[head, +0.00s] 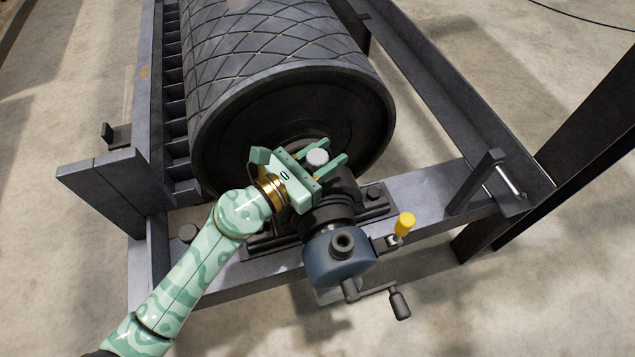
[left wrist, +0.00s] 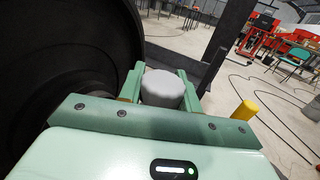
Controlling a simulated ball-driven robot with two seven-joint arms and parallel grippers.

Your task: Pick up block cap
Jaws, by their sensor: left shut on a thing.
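The block cap, a light grey round cap (head: 317,157), sits between the two green fingers of my left gripper (head: 334,151). My left gripper is shut on it, above the dark bearing block (head: 343,192) in front of the pulley's end face. In the left wrist view the cap (left wrist: 162,89) stands upright between the fingers (left wrist: 160,72), its top and near side showing. The underside of the cap is hidden, so I cannot tell whether it touches the block. My right gripper is not in view.
The large pulley drum (head: 280,50) with diamond-pattern lagging lies just behind the gripper. A blue-grey housing (head: 338,258) with a crank handle (head: 400,304) and a yellow-knobbed lever (head: 405,224) stand close in front. The steel frame (head: 425,200) runs beneath. Open floor lies right.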

